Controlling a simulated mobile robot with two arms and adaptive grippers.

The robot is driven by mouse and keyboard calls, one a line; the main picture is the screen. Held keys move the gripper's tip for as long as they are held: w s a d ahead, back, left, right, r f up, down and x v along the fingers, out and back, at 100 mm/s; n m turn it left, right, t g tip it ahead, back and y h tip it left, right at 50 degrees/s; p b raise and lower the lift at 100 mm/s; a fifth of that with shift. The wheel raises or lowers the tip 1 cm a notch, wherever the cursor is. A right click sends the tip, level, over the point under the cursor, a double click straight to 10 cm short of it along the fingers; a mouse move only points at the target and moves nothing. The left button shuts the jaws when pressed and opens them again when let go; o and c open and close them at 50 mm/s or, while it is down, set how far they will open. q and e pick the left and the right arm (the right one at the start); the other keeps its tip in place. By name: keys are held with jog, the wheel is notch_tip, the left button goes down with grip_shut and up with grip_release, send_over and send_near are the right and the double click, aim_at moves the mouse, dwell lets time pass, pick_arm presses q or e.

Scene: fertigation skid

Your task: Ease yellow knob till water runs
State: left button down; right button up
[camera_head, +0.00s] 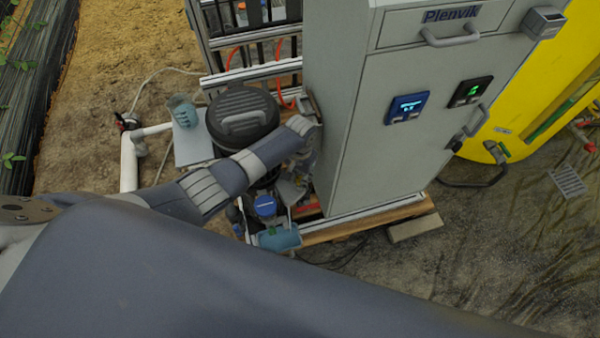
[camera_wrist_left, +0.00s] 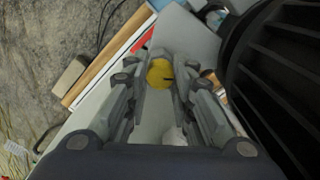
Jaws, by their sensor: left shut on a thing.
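The yellow knob (camera_wrist_left: 160,73) shows as a round disc between the fingertips of my left gripper (camera_wrist_left: 162,82) in the left wrist view. The fingers are closed on it from both sides. A small dark mark shows on its face. In the head view my left arm reaches across from the left, and my left gripper (camera_head: 293,188) is low beside the grey cabinet (camera_head: 355,110). The knob cannot be made out there. I see no running water in either view. My right gripper is not in view.
A black lidded drum (camera_head: 242,118) stands left of the cabinet. A beaker of teal liquid (camera_head: 185,111) stands on a pale board. A blue-capped part (camera_head: 265,206) and a teal cylinder (camera_head: 279,238) sit low in front. A yellow tank (camera_head: 540,90) stands at the right.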

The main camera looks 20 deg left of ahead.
pick_arm(q)
jog(key=n+p, duration=0.1)
jog(key=n, duration=0.3)
jog(key=shift+d+n+p, duration=0.1)
jog(key=shift+n+p, duration=0.2)
jog(key=shift+p, duration=0.1)
jog(key=n+p, duration=0.1)
jog(key=n, duration=0.4)
jog(key=shift+n, duration=0.4)
jog(key=c, duration=1.3)
grip_release()
jog(key=shift+c, duration=0.2)
